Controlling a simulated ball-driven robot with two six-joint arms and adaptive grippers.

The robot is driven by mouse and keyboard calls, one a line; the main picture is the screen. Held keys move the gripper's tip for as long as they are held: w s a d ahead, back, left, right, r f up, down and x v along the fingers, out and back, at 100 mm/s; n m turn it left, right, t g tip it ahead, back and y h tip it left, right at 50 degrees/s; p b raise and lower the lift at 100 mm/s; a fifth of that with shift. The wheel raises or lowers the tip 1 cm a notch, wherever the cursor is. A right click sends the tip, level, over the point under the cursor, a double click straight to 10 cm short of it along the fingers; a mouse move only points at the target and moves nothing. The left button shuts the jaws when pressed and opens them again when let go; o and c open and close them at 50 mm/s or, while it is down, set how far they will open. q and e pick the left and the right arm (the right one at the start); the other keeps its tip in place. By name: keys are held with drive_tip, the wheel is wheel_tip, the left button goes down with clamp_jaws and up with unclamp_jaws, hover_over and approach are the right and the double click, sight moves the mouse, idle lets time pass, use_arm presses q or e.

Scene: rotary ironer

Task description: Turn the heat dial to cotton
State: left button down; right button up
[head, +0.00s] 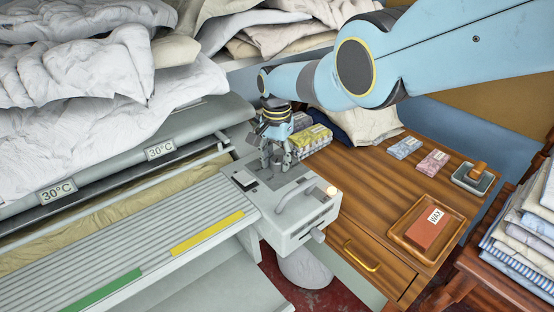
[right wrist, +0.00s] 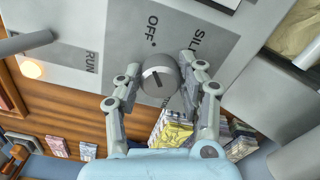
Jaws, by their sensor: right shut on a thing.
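I cannot tell which label the line points at, and no cotton label is readable. My right gripper (right wrist: 160,72) has a finger on each side of the dial and is shut on it. In the head view my right gripper (head: 275,158) reaches down onto the panel and hides the dial. My left gripper is not in view.
A lit lamp (head: 332,191) and a curved handle (head: 296,198) are on the panel's right part. Yellow patterned packets (head: 312,138) stand close behind the gripper. A wooden cabinet (head: 365,180) carries a wax tray (head: 401,235). White linen (head: 75,65) is piled at left.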

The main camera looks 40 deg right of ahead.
sight(276, 159)
drive_tip(key=shift+m, duration=0.6)
drive_tip(key=o, duration=1.1)
drive_tip(key=shift+o, duration=0.2)
drive_tip(key=shift+w+r, duration=0.15)
drive_tip(key=shift+r, duration=0.3)
wheel_tip(276, 159, up, 11)
